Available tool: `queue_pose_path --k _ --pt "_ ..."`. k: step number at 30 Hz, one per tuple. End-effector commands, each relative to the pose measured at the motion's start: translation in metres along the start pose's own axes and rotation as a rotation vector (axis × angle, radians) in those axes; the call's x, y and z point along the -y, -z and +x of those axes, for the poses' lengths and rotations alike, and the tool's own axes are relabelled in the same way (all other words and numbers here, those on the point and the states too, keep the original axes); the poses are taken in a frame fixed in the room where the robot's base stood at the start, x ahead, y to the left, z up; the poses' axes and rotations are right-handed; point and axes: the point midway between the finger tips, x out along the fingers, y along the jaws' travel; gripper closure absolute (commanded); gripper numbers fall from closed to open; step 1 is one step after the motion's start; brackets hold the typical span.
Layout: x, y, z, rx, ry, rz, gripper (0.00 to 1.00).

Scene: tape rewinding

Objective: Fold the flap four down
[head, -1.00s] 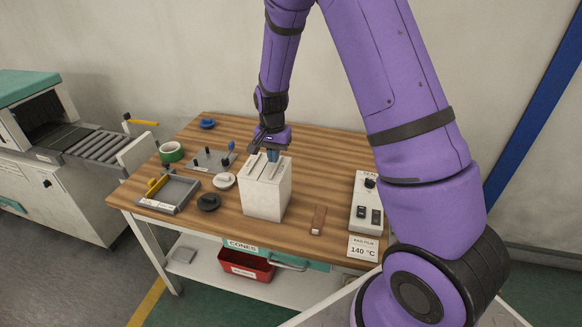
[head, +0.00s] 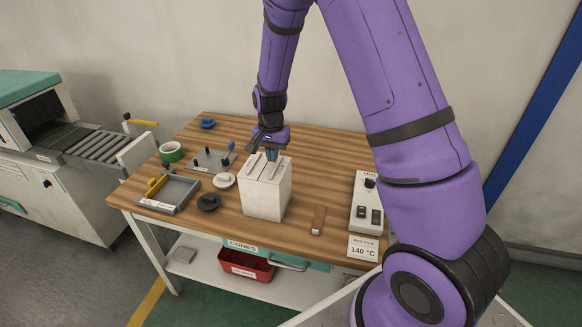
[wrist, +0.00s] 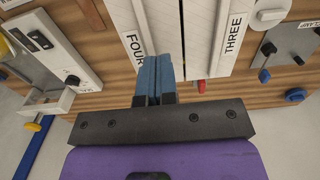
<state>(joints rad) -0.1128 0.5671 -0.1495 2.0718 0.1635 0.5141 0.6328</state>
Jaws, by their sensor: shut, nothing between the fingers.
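The white box (head: 262,198) stands on the wooden table, with its top flaps lying nearly flat. Flap four (wrist: 157,38), labelled FOUR, shows in the wrist view beside flap three (wrist: 209,35), labelled THREE, with a narrow gap between them. My gripper (head: 271,156) is at the top of the box, toward its back edge. In the wrist view its blue fingers (wrist: 154,68) are shut together with nothing between them, and their tips overlap flap four next to its label. I cannot tell whether they touch it. The fingers hide part of the flap.
A grey control box (head: 366,203) and a brown strip (head: 318,220) lie right of the box. A black disc (head: 208,202), a white disc (head: 224,181), a grey tray (head: 168,194) and green tape (head: 171,152) are left. Bare table lies between the box and strip.

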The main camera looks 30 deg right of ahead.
Motion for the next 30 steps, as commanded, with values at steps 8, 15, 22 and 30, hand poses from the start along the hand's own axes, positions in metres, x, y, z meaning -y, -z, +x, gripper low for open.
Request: queue_pose_path --k 8,15,22,30 --pt "0.0 0.0 -0.019 -0.001 0.001 -0.001 1.0" --pt "0.001 0.0 -0.035 -0.001 0.001 -0.001 1.0" --pt "0.001 0.0 -0.051 -0.002 0.002 0.0 1.0" --pt "0.0 0.0 -0.067 -0.002 0.002 0.0 1.0"
